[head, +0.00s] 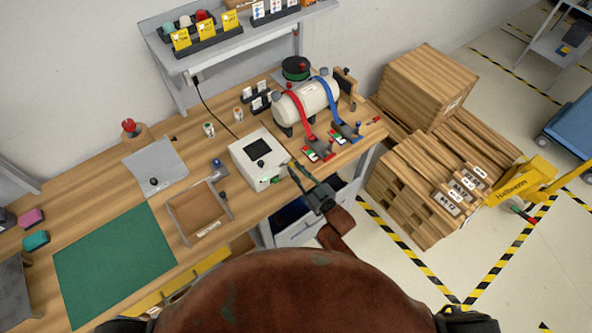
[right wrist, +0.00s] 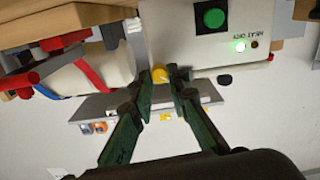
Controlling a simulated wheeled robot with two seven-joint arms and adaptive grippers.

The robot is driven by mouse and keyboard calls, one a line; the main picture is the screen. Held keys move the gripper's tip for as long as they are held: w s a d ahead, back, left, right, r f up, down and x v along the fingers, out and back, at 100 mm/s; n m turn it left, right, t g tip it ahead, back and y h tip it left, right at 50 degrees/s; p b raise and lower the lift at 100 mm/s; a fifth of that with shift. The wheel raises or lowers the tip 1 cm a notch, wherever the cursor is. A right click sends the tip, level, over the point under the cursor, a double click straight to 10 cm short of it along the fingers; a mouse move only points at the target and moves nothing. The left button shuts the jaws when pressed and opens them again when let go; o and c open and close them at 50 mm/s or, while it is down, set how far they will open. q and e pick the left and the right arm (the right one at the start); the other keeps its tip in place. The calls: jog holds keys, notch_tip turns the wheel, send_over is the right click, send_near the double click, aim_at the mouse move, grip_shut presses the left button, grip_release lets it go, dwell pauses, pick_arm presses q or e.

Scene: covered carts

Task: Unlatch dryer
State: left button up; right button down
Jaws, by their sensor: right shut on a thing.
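The dryer (head: 258,158) is a white box on the wooden bench, with a dark window on top and a green button on its front. In the right wrist view the dryer (right wrist: 205,48), marked "HEAT DRY", shows a big green button and a lit green lamp at upper right. My right gripper (head: 299,172) is at the dryer's right front corner. In the right wrist view its fingertips (right wrist: 163,76) close around a small yellow part (right wrist: 160,75) beside the dryer. I cannot tell clearly how this part joins the dryer. My left gripper is not in view.
A white tank (head: 306,101) with red and blue straps stands right of the dryer. A wooden tray (head: 178,219) and a green mat (head: 112,262) lie to the left. A shelf (head: 230,42) with bins is behind. Stacked wooden boxes (head: 425,185) stand on the right.

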jog(key=shift+m+p, duration=0.5)
jog(key=shift+m, duration=0.7)
jog(key=m, duration=0.2)
jog(key=shift+m+p, duration=0.3)
jog(key=m, duration=0.4)
jog(key=shift+m, duration=0.3)
jog(key=shift+f, duration=0.1)
jog(key=c, duration=1.8)
grip_release()
jog(key=shift+c, duration=0.2)
jog(key=shift+d, duration=0.1)
